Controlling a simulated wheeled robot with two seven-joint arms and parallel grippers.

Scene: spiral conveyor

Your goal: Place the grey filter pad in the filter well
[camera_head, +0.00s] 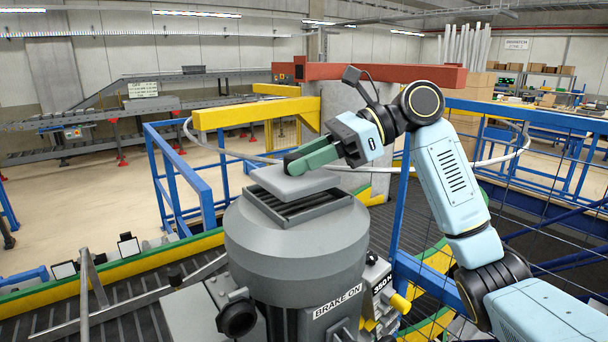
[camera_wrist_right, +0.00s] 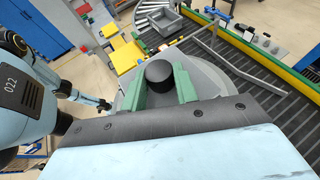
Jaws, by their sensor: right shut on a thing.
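The grey filter pad (camera_head: 292,182) is a flat square plate, roughly level, over the filter well (camera_head: 310,207). The well is a dark, slatted square opening on top of the round grey housing (camera_head: 297,240). The pad covers the well's back left part, and the front and right slats show. A gap between pad and well is hard to judge. My right gripper (camera_head: 300,163) is shut on the pad from above. In the right wrist view, its green fingers (camera_wrist_right: 160,90) stand on either side of a black round knob (camera_wrist_right: 159,73). My left gripper is not in view.
The housing stands beside a curved roller conveyor (camera_head: 140,300) with green and yellow edging. Blue rails (camera_head: 185,175) stand behind and left, with mesh fencing (camera_head: 530,220) at right. A yellow beam (camera_head: 255,112) and a red beam (camera_head: 400,74) cross behind my right gripper.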

